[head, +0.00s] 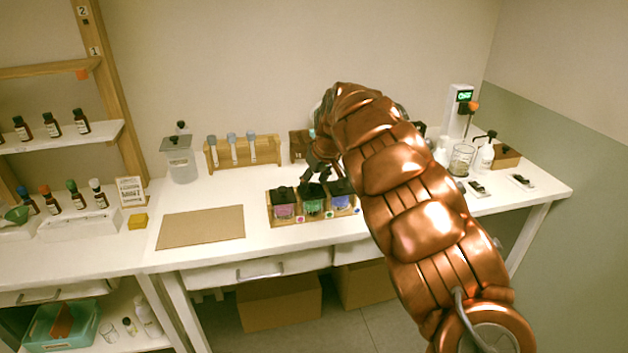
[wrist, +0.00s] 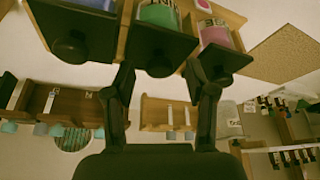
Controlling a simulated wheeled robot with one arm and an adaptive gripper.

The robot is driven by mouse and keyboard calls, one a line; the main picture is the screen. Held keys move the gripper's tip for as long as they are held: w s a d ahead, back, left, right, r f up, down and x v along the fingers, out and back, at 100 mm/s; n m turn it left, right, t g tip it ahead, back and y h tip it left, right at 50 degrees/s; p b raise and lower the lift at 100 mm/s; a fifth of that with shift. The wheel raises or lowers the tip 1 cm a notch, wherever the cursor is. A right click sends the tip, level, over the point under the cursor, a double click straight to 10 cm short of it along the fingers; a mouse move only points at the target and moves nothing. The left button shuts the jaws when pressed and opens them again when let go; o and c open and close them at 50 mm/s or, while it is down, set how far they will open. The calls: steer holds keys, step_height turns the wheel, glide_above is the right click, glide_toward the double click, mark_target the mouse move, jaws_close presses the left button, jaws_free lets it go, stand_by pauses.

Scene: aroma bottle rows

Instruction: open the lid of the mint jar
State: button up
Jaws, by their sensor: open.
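The mint jar (head: 313,206) is the green middle jar of three in a wooden rack (head: 273,222). In the upside-down wrist view, the green jar (wrist: 159,13) has a partly visible "MINT" label and a dark lid with a round knob (wrist: 160,60). Its lid looks shut. A pink jar (head: 285,210) and a blue jar (head: 340,202) flank it, with similar dark lids. My gripper (head: 318,170) is above and behind the rack. In the wrist view my gripper (wrist: 166,82) is open and empty, its fingertips near the mint lid's knob; contact cannot be told.
A brown board (head: 200,227) lies left of the rack. A tube rack (head: 242,153) and a clear container (head: 181,160) stand behind. A glass beaker (head: 461,160) and a white pump bottle (head: 486,154) are at the right. The table in front of the rack is narrow.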

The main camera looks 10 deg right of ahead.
jaws_close()
stand_by(0.4)
